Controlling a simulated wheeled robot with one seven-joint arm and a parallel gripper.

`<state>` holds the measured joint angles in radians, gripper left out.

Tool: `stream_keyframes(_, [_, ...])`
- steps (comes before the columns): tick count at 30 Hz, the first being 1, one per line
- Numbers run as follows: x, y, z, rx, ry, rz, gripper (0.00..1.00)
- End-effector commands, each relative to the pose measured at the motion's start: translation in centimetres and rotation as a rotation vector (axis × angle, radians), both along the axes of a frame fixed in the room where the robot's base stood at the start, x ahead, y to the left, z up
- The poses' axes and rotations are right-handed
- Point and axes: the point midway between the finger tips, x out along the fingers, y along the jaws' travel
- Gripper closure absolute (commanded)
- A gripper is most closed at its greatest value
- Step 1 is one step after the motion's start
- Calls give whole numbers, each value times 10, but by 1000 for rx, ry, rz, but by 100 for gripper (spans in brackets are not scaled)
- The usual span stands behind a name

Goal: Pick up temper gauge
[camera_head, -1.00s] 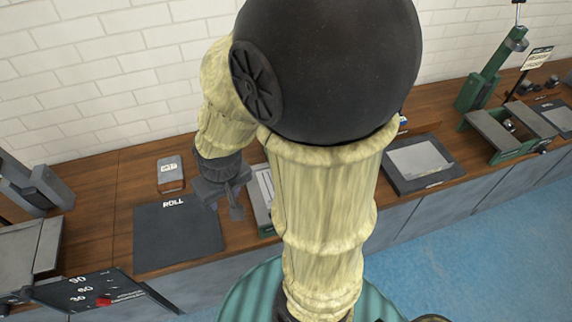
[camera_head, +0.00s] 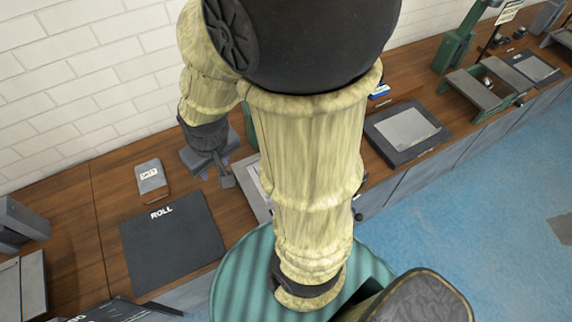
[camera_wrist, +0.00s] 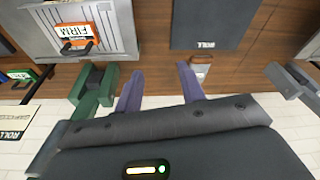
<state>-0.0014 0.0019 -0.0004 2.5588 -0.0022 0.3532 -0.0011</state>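No thing in view carries the name temper gauge, so I cannot tell for certain which it is. A small grey-topped box (camera_head: 151,178) stands behind the dark "ROLL" mat (camera_head: 172,240) in the head view. My gripper (camera_wrist: 159,70) is open and empty, its two purple fingers apart over bare wood. In the head view, my gripper (camera_head: 222,172) is over the bench between that box and the partly hidden tray.
A green stand (camera_wrist: 95,88) is close beside the left finger in the wrist view. A dark tray with a grey pad (camera_head: 405,132) lies right of my arm. Green equipment (camera_head: 485,88) stands farther right. The white brick wall (camera_head: 80,90) runs behind the bench.

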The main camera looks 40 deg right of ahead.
Motion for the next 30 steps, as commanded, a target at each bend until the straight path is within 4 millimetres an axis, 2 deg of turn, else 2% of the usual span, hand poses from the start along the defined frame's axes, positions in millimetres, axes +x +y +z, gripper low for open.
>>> stream_keyframes(5, [1, 1, -18, -31, 91, 76, 61])
stream_keyframes(8, [0, 1, -38, -76, 204, 174, 61])
stream_keyframes(13, [-2, -4, -77, -191, 451, 390, 61])
stream_keyframes(19, [0, -19, -115, -359, 749, 626, 61])
stream_keyframes(25, [13, -36, -144, -565, 1046, 835, 61])
stream_keyframes(30, [33, -44, -164, -773, 1297, 981, 61])
